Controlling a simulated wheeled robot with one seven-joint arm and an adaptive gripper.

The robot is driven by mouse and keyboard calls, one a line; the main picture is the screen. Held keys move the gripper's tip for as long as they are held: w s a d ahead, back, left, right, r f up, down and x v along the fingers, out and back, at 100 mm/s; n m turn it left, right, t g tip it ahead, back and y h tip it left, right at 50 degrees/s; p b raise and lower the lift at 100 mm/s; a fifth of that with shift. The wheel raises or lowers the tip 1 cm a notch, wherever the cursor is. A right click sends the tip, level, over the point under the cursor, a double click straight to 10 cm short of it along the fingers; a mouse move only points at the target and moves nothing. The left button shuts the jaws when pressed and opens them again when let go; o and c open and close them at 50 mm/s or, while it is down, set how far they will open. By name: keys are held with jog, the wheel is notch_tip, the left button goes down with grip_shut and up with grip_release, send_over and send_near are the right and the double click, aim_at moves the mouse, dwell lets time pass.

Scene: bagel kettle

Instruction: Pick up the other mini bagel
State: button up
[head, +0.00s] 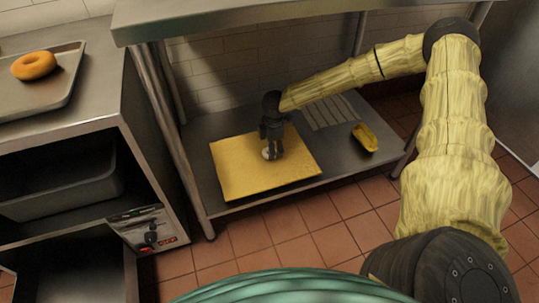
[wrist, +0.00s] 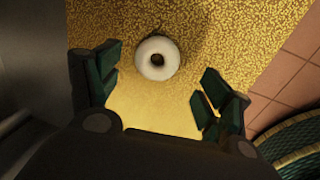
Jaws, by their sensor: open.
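A small pale ring, a white mini bagel (head: 267,154), lies on a yellow board (head: 237,178) on the low metal shelf. In the wrist view the bagel (wrist: 150,72) lies flat on the gold speckled surface (wrist: 230,30), ahead of and between the finger tips. My gripper (head: 271,146) points down over the board, close to the bagel and partly covering it in the head view. In the wrist view my gripper (wrist: 160,85) is open, with dark green fingers apart and nothing between them.
A yellow dish-like object (head: 365,138) stands on the shelf (head: 345,155) to the right. Table legs and the upper tabletop (head: 215,15) frame the shelf space. A counter with a deep pan (head: 65,190) stands at left. Tiled floor (head: 285,225) is clear in front.

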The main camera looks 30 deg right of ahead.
jog(key=f, duration=0.1)
jog(key=f+b, duration=0.2)
jog(key=f, duration=0.1)
jog(key=shift+w+d, duration=0.2)
jog(key=shift+w, duration=0.15)
jog(key=c, duration=0.9)
jog(key=shift+r, duration=0.15)
jog(key=shift+c, duration=0.2)
